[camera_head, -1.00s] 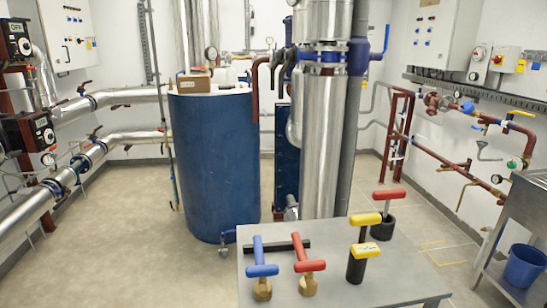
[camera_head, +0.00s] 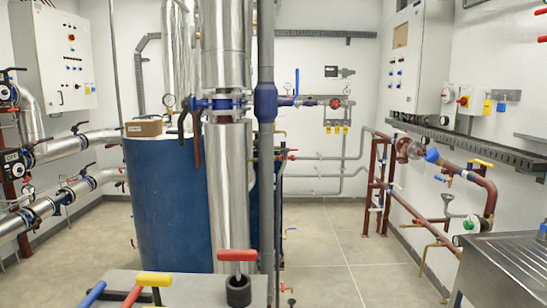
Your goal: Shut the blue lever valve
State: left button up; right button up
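Neither gripper is in view. A small blue lever (camera_head: 440,179) sits on the reddish-brown pipework at the right wall, below a round blue part (camera_head: 432,155). It is too small to tell how the lever is turned. A blue T-handle (camera_head: 93,294) shows at the bottom left on the grey table (camera_head: 190,290); its lower part is cut off by the frame. I cannot tell which blue part is the task's valve. A yellow lever (camera_head: 483,163) is on the same right-hand pipework.
The table also holds red (camera_head: 132,296), yellow (camera_head: 154,279) and another red T-handle (camera_head: 237,256). A blue tank (camera_head: 165,205) and a silver column (camera_head: 231,190) stand behind it. A metal sink bench (camera_head: 510,260) is at right. The tiled floor (camera_head: 345,245) between is clear.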

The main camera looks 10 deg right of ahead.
aim_at(297, 70)
jog(key=i+l+u, duration=0.1)
jog(key=l, duration=1.05)
jog(key=l+u, duration=0.1)
jog(key=l, duration=1.1)
jog(key=i+l+u, duration=0.15)
jog(key=i+l, duration=0.15)
jog(key=i, duration=0.2)
jog(key=i+l+u, duration=0.1)
jog(key=i+l, duration=0.25)
jog(key=i, duration=0.15)
